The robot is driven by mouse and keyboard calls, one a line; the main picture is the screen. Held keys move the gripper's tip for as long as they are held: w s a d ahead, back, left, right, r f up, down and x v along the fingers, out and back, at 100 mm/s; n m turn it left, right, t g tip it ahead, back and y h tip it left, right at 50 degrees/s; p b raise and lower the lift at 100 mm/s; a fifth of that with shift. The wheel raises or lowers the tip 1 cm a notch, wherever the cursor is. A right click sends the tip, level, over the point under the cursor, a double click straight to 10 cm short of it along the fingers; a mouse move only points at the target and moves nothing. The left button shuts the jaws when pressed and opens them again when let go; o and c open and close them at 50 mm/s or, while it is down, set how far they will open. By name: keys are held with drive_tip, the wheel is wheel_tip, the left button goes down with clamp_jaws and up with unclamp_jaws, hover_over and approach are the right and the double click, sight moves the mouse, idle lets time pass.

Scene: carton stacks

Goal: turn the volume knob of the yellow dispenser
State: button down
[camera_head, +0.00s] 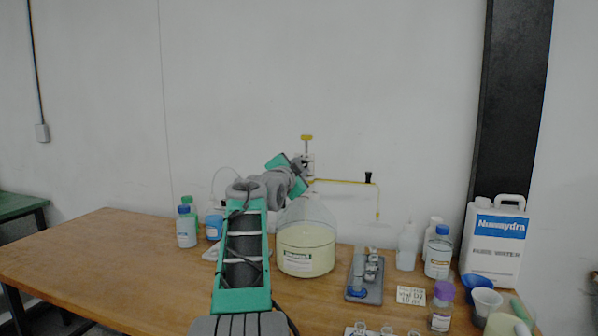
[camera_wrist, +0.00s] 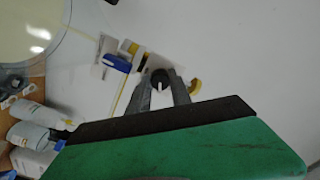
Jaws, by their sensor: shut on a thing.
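The yellow dispenser (camera_head: 307,138) stands on a clear flask (camera_head: 306,250) of pale yellow liquid. Its thin yellow spout arm reaches right and bends down, with a black piece on it. My gripper (camera_head: 304,164) is at the dispenser's body, above the flask's neck, and hides part of it. In the wrist view, the black volume knob (camera_wrist: 160,75) with a white mark sits between the two grey fingers of my gripper (camera_wrist: 161,88), which are shut on it. Yellow parts of the dispenser (camera_wrist: 195,87) show beside the fingers.
A grey tray (camera_head: 364,290) with small items, a label card (camera_head: 411,295), bottles and a large white canister (camera_head: 495,245) stand to the right. The table's left part is clear.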

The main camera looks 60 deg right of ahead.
drive_tip(key=c, duration=1.2)
unclamp_jaws()
drive_tip(key=shift+o, duration=0.2)
drive_tip(key=s+a+b, duration=0.1)
drive_tip(key=a, duration=0.6)
drive_tip(key=shift+a+b, duration=0.35)
drive_tip(key=shift+b, duration=0.05)
drive_tip(key=shift+s, duration=0.15)
